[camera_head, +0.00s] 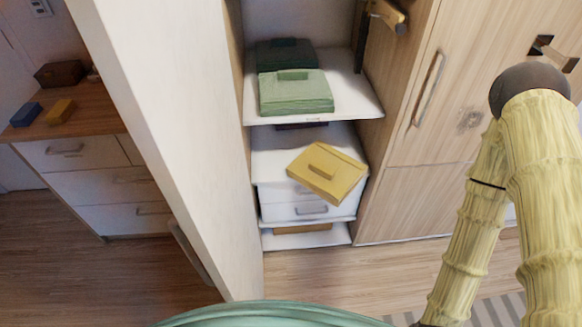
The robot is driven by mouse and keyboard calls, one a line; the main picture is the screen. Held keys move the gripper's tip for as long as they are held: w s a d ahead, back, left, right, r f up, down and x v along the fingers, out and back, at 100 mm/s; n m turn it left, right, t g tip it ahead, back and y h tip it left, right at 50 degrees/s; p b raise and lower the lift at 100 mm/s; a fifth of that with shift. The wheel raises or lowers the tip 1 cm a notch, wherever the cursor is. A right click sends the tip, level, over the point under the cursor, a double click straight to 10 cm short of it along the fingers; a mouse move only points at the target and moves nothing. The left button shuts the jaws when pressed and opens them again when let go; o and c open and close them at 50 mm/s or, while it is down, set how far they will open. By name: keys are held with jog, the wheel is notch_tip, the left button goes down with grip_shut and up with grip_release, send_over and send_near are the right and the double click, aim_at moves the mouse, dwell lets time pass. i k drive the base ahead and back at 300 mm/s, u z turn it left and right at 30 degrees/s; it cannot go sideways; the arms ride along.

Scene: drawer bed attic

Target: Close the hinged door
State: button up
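The hinged door (160,130) stands open, a tall pale panel reaching toward me at the left of the cabinet's open compartment. Part of its handle (188,250) shows past its lower left edge. My gripper (557,52) is at the upper right, partly hidden behind the dark rounded end of my arm. Its dark fingers look spread, with nothing seen between them. It is in front of the closed wooden door, far to the right of the open door and not touching it.
A drawer chest (90,170) stands at left. Bare floor (310,275) lies before the cabinet.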

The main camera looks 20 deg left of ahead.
aim_at(165, 65)
jog(key=z, duration=1.2)
jog(key=k, duration=1.1)
jog(key=u, duration=1.5)
jog(key=i, duration=0.5)
jog(key=z, duration=1.3)
jog(key=k, duration=1.25)
jog(key=u, duration=1.2)
